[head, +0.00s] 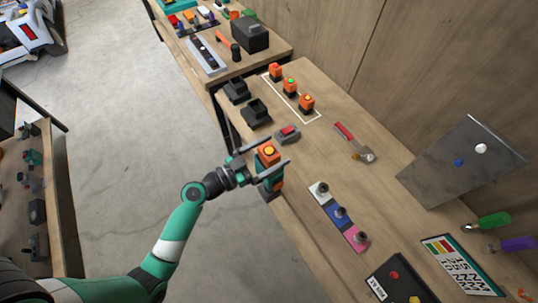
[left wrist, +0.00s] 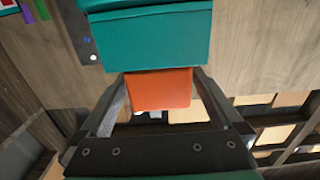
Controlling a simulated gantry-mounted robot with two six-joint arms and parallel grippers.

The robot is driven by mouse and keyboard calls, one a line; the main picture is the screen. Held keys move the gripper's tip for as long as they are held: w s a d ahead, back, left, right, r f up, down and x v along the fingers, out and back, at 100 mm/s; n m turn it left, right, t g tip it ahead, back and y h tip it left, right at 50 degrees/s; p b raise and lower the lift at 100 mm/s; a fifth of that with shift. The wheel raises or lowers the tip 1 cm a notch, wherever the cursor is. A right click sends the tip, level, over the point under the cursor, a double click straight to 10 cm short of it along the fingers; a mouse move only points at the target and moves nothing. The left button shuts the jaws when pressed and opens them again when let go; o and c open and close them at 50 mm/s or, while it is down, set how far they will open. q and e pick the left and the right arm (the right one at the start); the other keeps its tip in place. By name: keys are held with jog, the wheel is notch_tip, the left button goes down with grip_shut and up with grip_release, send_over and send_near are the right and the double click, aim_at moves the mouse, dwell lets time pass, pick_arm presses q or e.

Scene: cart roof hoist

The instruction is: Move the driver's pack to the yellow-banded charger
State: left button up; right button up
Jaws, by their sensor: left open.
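The driver (head: 264,187) is teal with orange parts and stands at the table's front edge. Its orange pack (head: 268,152) faces up and has a yellow spot on top. My left gripper (head: 277,156) is open, with one finger on each side of the pack. In the left wrist view the orange pack (left wrist: 160,90) lies between the open fingers, with the teal driver body (left wrist: 150,38) beyond it. Two black chargers, one farther back (head: 235,90) and one nearer (head: 257,113), stand at the table's left edge. I cannot make out a yellow band on either.
A grey block with a red top (head: 288,134) lies close beyond my left gripper. A red-handled tool (head: 352,140), a coloured strip with knobs (head: 340,213) and a tilted metal panel (head: 440,175) are to the right.

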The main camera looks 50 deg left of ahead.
pick_arm(q)
jog(key=shift+w+d, duration=0.2)
jog(key=shift+w, duration=1.05)
grip_shut()
jog(key=shift+s, duration=0.1)
jog(key=s+d+r+p, duration=0.6)
jog(key=s+d+r, duration=0.3)
jog(key=r, duration=0.4)
jog(key=shift+s+d, duration=0.25)
jog(key=shift+s, duration=0.35)
